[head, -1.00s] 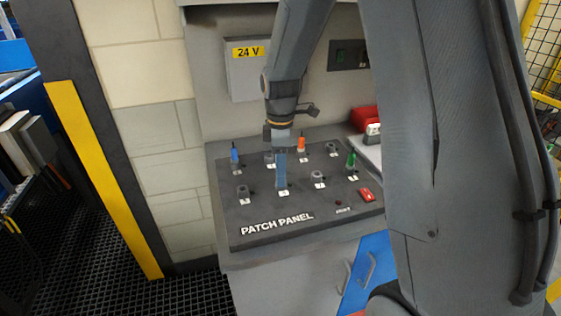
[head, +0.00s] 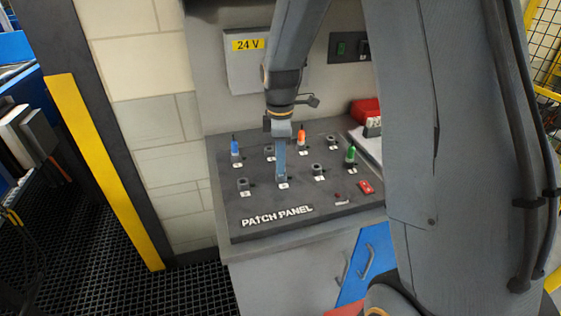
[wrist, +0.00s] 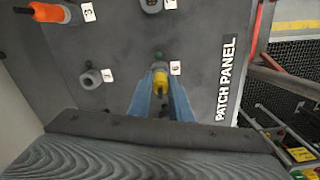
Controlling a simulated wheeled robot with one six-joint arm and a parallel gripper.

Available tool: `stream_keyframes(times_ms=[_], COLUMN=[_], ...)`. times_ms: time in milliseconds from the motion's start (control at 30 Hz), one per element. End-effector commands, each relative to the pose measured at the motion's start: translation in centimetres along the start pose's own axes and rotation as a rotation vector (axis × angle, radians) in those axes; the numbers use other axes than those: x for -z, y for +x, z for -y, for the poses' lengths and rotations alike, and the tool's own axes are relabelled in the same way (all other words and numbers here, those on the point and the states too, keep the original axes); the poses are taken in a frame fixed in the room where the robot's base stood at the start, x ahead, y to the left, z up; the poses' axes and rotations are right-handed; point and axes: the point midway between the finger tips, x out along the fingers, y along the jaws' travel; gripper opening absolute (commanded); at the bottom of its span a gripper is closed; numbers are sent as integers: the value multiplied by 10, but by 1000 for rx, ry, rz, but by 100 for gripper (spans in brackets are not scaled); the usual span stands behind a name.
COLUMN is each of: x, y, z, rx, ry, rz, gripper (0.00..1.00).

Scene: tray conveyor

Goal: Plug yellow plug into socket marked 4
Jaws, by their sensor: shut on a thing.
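The yellow plug (wrist: 159,83) is between the fingers of my gripper (wrist: 160,92), which is shut on it. In the head view my gripper (head: 282,178) points down at the front row of the patch panel (head: 225,205), second position from the left. The wrist view shows a label that looks like 6 (wrist: 175,68) beside the plug. I cannot tell whether the plug is seated in that position or just above it. A socket (head: 333,143) at the back right of the panel, right of the orange plug, appears empty; its label is too small to read.
A blue plug (head: 234,147), an orange plug (head: 302,137) and a green plug (head: 351,153) stand in the panel. Empty sockets show at front left (head: 243,184) and front right (head: 317,170). A grey 24 V box (head: 253,70) hangs behind.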

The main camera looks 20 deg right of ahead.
Motion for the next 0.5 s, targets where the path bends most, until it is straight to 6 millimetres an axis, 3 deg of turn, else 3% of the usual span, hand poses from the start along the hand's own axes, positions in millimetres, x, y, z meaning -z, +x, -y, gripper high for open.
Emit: stream_keyframes(times_ms=[500], x=[0], y=[-15], z=[0], rx=[0], ry=[0], rz=[0], gripper=[0])
